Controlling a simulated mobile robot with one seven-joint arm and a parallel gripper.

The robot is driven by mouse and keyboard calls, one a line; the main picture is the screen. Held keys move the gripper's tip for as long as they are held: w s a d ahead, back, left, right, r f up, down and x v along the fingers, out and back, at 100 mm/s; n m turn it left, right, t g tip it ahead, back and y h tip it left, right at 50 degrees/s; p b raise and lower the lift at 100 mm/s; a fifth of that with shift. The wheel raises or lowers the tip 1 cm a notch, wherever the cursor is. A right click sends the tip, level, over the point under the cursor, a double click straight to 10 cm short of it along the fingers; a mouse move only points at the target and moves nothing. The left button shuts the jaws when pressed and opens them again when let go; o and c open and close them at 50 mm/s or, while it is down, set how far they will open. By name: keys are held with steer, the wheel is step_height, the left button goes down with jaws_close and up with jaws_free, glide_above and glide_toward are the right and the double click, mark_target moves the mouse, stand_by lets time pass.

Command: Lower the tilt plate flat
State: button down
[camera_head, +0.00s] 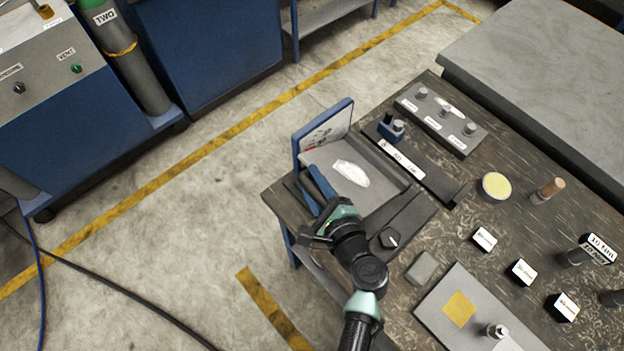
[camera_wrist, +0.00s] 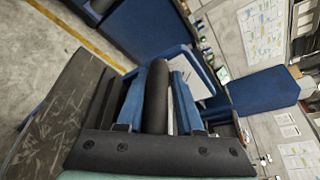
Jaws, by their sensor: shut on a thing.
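The tilt plate (camera_head: 384,178) looks like a grey plate at the left corner of the table, with a glossy white patch on it. It appears raised at an angle, but how far is hard to tell from above. A dark bar (camera_wrist: 157,85) runs along its near left side. My gripper (camera_head: 320,188) is at that side, with its blue fingers on either side of the bar. In the wrist view my gripper (camera_wrist: 156,105) is shut on the dark bar. My wrist hides part of the plate's near edge.
A blue-edged panel (camera_head: 322,132) stands upright behind the plate. A black knob (camera_head: 389,238) sits close to my wrist. Open floor lies left.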

steer(key=shift+s+a+f, duration=0.1)
steer(key=shift+s+f, duration=0.1)
steer(key=shift+f, duration=0.1)
